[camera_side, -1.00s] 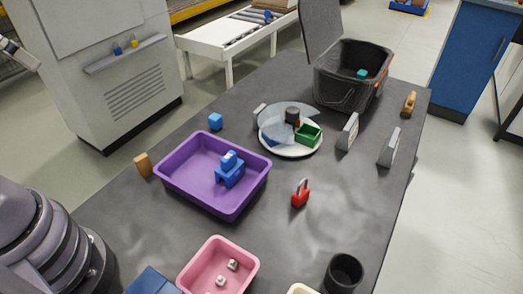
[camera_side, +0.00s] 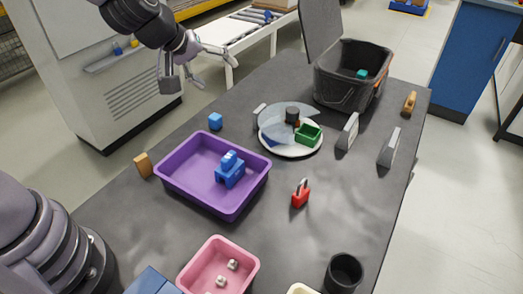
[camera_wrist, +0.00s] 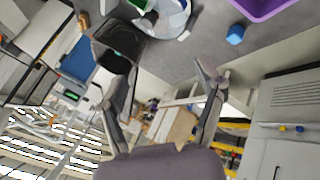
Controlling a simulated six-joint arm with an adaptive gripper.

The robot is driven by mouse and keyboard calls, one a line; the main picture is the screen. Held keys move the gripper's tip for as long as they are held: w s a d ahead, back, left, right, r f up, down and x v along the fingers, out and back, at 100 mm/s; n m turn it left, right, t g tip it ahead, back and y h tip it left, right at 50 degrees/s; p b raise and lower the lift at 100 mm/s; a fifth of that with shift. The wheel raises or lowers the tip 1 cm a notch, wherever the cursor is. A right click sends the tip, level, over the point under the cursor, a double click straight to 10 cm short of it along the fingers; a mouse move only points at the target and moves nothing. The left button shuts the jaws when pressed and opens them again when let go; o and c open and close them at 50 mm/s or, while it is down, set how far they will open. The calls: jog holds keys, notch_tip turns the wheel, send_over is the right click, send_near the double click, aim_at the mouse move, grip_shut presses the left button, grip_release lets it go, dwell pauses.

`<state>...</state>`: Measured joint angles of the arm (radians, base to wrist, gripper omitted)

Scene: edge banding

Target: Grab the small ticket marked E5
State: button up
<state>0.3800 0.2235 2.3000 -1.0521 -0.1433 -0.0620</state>
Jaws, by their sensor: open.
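I cannot make out any ticket marked E5 in either view. No lettering is readable on the small pieces. My gripper (camera_side: 200,70) is open and empty, raised beyond the table's left edge in the side view. Its spread fingers also show in the wrist view (camera_wrist: 163,85), with nothing between them. Grey upright pieces stand on the table: one right of the round plate (camera_side: 348,132) and another farther right (camera_side: 389,148). A small pale piece (camera_side: 259,109) is at the plate's left edge; whether it is a ticket I cannot tell.
A purple tray (camera_side: 190,194) holds a blue object (camera_side: 230,172). A white round plate (camera_side: 291,151) holds a green box. A black bin (camera_side: 335,95), blue cube (camera_side: 215,121), red padlock (camera_side: 300,196), pink tray (camera_side: 213,243) and black cup (camera_side: 344,272) surround bare table.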

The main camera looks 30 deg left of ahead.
notch_tip(320, 180, down, 10)
jog(key=n+g+y, duration=0.1)
jog(key=n+y, duration=0.2)
jog(key=y, duration=0.1)
jog(key=n+g+y, duration=0.4)
jog(key=y, duration=0.7)
send_near(142, 158)
jog(key=x, duration=0.4)
jog(key=shift+a+f, duration=0.25)
jog(key=shift+x, duration=2.95)
jog(key=shift+r, duration=0.15)
jog(key=c, duration=1)
